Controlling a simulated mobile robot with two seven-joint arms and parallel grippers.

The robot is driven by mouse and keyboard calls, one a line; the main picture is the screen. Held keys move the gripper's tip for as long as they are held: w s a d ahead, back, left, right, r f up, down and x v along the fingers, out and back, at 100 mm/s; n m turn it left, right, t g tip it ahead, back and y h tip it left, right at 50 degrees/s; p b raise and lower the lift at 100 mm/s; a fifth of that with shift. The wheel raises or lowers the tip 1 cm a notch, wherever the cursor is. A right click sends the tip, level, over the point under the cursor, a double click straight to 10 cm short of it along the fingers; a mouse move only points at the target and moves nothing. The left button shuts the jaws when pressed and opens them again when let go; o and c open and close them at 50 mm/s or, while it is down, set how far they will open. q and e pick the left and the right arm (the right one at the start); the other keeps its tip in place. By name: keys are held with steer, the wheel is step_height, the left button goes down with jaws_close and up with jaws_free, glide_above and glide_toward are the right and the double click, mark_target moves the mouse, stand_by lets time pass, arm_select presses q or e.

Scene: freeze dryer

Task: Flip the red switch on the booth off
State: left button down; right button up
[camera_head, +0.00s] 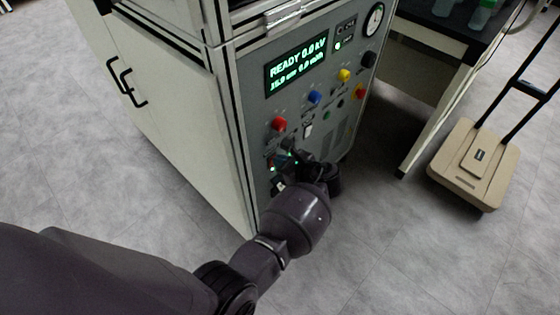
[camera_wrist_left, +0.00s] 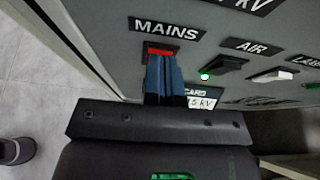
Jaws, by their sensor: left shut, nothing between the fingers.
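The red switch (camera_wrist_left: 161,49) sits directly under the MAINS label (camera_wrist_left: 167,29) on the grey booth panel in the left wrist view. My left gripper (camera_wrist_left: 162,62) is shut and empty, its blue fingers right at the switch and covering its lower part. I cannot tell whether the fingertips touch it. In the head view my left gripper (camera_head: 285,160) is at the lower left of the booth's front panel (camera_head: 300,103), and the arm hides much of that area. My right gripper is not in view.
Beside the red switch are a black AIR switch (camera_wrist_left: 227,64) with a lit green lamp and a pale switch (camera_wrist_left: 274,75). Above, the panel has red, blue and yellow knobs, a lit display (camera_head: 296,66) and a gauge (camera_head: 374,19). A beige cart (camera_head: 475,165) stands at right on open floor.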

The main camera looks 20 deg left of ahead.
arm_select(q)
steer(key=shift+w+a+r+h+p, duration=0.1)
steer(key=shift+a+r+h+p, duration=0.05)
steer(key=shift+r+p, duration=0.4)
steer(key=shift+w+a+r+h+p, duration=0.1)
steer(key=shift+a+r+h+p, duration=0.05)
steer(key=shift+r+p, duration=0.4)
steer(key=shift+s+f, duration=0.1)
steer(key=shift+f, duration=0.05)
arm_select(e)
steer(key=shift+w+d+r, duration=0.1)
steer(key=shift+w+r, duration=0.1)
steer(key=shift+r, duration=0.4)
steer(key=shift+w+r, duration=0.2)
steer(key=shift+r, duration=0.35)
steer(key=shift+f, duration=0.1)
